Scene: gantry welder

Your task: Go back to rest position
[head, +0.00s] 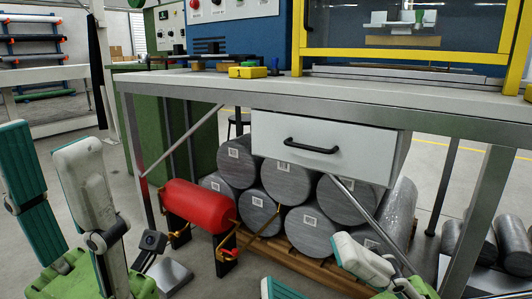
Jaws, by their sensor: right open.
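My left gripper (44,145) is at the left edge of the head view, large and close. Its two white fingers with teal pads point up and stand apart, with nothing between them. My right gripper (304,264) is low in the middle of the view, partly cut off by the bottom edge. Its white and teal fingers are spread apart and I see nothing held in it. Both grippers appear in front of the workbench (210,82), and I see no contact with it.
A white drawer (322,147) with a black handle hangs under the bench. Below are a red cylinder (197,205) and several grey cylinders (284,180) on a wooden pallet (290,262). A yellow frame (410,55) stands on the bench. Bare floor shows at left.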

